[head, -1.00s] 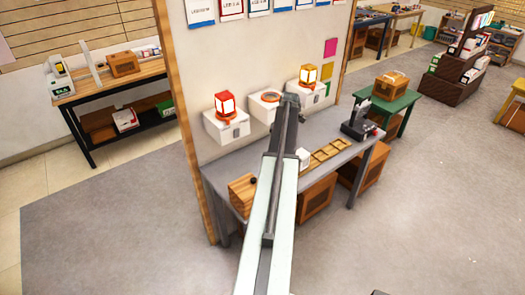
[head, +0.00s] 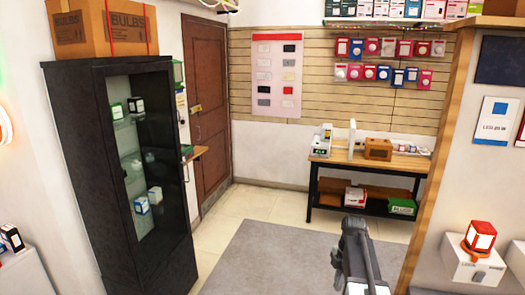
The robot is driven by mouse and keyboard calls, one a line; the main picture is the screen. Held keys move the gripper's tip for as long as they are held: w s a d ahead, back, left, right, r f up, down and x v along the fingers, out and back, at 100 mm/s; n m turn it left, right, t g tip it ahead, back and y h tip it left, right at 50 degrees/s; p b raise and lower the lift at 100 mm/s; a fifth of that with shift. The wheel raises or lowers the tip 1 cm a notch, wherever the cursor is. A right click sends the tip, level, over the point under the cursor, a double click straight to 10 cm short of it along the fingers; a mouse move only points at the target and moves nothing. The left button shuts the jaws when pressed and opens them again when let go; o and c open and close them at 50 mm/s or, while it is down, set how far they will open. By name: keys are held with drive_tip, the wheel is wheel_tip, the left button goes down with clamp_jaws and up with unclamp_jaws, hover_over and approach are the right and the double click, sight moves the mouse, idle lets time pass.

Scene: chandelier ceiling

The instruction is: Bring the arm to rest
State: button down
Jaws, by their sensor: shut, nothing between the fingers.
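My gripper (head: 355,228) shows at the lower right of the head view, at the end of my arm, pointing away into the room. It is dark and looks closed, with nothing seen in it. It appears in front of the grey floor mat and below the wooden workbench (head: 367,167) by the far wall. It touches nothing that I can see. Most of my arm is below the frame.
A black glass cabinet (head: 115,95) with a BULBS box (head: 100,30) on top stands at left. A brown door (head: 205,105) is behind it. A wooden-edged partition with a red lamp (head: 480,237) stands at right. The grey mat (head: 270,258) is clear.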

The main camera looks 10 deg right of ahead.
drive_tip(key=s+a+m, duration=0.4)
drive_tip(key=a+m, duration=0.5)
drive_tip(key=a, duration=0.2)
drive_tip(key=s+a+f+m+h, duration=0.1)
drive_tip(key=s+a+m, duration=0.2)
drive_tip(key=a+m, duration=0.7)
drive_tip(key=shift+s+a+t+b, duration=0.3)
drive_tip(key=shift+s+a+b, duration=0.1)
drive_tip(key=shift+a, duration=0.4)
